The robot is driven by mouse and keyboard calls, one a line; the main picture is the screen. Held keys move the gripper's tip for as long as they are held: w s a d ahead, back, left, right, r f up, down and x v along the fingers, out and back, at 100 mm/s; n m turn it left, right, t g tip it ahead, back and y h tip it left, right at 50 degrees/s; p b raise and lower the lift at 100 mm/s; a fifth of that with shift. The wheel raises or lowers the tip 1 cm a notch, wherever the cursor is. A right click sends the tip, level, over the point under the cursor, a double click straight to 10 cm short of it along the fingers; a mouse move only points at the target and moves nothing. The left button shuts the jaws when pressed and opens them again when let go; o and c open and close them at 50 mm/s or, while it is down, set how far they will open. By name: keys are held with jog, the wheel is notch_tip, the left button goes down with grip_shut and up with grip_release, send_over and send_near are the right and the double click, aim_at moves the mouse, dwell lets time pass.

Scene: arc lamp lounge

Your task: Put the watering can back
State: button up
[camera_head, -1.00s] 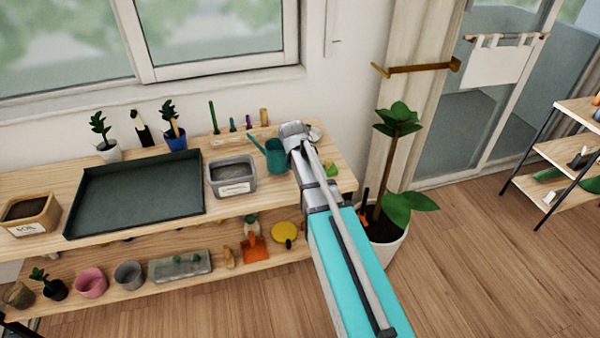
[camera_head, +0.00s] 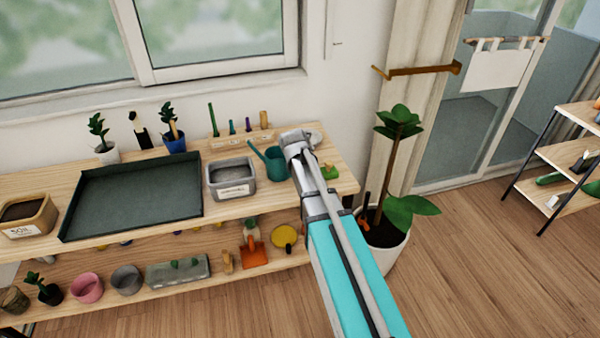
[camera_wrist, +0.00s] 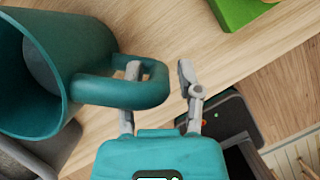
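The teal watering can (camera_head: 277,164) stands on the upper wooden shelf, right of the grey bin, with its spout pointing up and left. In the wrist view the can (camera_wrist: 40,75) fills the left side, with its rim facing the camera and its handle reaching right. My gripper (camera_head: 297,140) is beside the can's right side in the head view and partly covers it. In the wrist view my gripper (camera_wrist: 157,75) is open, with the handle's outer bar between its fingers. The left finger is at the handle's loop, and the right finger stands apart from the bar.
A grey labelled bin (camera_head: 231,190) stands close left of the can, and a dark green tray (camera_head: 130,200) lies farther left. A small green item (camera_head: 329,172) is to the right. A rack of tools (camera_head: 240,138) stands behind. A tall potted plant (camera_head: 398,130) is right of the shelf.

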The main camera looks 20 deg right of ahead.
jog(key=shift+r, duration=0.1)
dwell(0.4)
jog(key=p+v, duration=1.1)
jog(key=v, duration=0.1)
dwell(0.5)
dwell(0.7)
jog(key=s+a+m+g+y, duration=0.1)
jog(key=s+m+g, duration=0.1)
jog(key=s+m, duration=0.7)
jog(key=s+a+f+m+g+y, duration=0.1)
jog(key=s+m, duration=0.8)
jog(key=m, duration=1.1)
jog(key=shift+a+f+g, duration=0.2)
jog(key=shift+a+g, duration=0.3)
jog(key=shift+a, duration=0.25)
